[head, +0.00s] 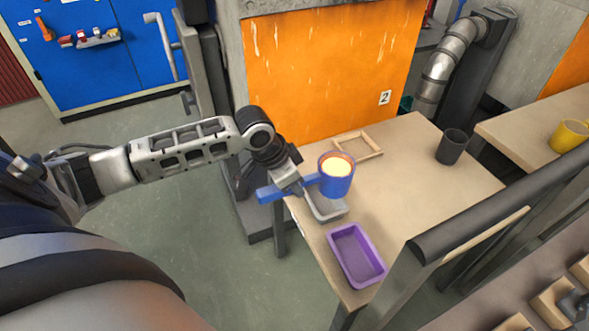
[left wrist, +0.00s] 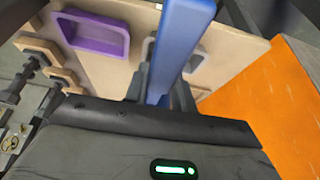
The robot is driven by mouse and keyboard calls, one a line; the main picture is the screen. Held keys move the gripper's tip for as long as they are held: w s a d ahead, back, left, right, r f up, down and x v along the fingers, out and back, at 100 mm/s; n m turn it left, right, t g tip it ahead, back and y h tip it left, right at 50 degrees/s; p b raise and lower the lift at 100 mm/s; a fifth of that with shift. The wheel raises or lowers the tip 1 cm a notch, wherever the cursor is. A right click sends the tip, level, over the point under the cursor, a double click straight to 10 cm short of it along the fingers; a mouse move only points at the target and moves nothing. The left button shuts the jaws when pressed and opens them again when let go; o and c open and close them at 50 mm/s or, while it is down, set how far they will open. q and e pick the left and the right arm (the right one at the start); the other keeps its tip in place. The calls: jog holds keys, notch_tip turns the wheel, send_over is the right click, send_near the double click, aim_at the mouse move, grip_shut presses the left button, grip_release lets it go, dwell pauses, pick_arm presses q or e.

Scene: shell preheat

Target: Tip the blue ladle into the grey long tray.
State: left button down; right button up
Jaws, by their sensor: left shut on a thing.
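The blue ladle (head: 337,186) is held above the table and is full of a glowing yellow-orange content. It looks upright in the head view. My left gripper (head: 293,187) is shut on the ladle's blue handle, which also shows between the fingers in the left wrist view (left wrist: 180,50). The grey long tray (head: 327,215) sits on the table below the ladle, partly hidden by it. In the left wrist view the grey tray (left wrist: 194,62) is partly hidden behind the handle. My right gripper is not in view.
A purple tray (head: 356,254) lies on the table nearer the front edge. A wooden frame (head: 358,146) lies behind the ladle, and a dark cup (head: 452,147) stands at the right. A dark rail (head: 500,204) crosses the right side. The table's middle is clear.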

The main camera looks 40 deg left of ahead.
pick_arm(q)
jog(key=shift+w+f+b, duration=0.15)
jog(key=shift+f+b, duration=1)
jog(key=shift+b, duration=0.4)
jog(key=shift+s+f+n+g+h+b, duration=0.15)
jog(key=shift+f+g+h+b, duration=0.2)
jog(key=shift+h, duration=0.3)
jog(key=shift+f+n+g+h+b, duration=0.1)
jog(key=shift+f+g+h+b, duration=0.2)
jog(key=shift+h+b, duration=0.25)
jog(key=shift+s+f+n+g+h+b, duration=0.15)
jog(key=shift+f+g+h+b, duration=0.15)
jog(key=shift+h, duration=0.4)
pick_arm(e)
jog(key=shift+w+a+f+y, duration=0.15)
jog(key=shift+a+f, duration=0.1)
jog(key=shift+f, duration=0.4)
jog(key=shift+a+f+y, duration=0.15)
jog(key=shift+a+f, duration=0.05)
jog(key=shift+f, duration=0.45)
pick_arm(q)
jog(key=shift+w, duration=0.1)
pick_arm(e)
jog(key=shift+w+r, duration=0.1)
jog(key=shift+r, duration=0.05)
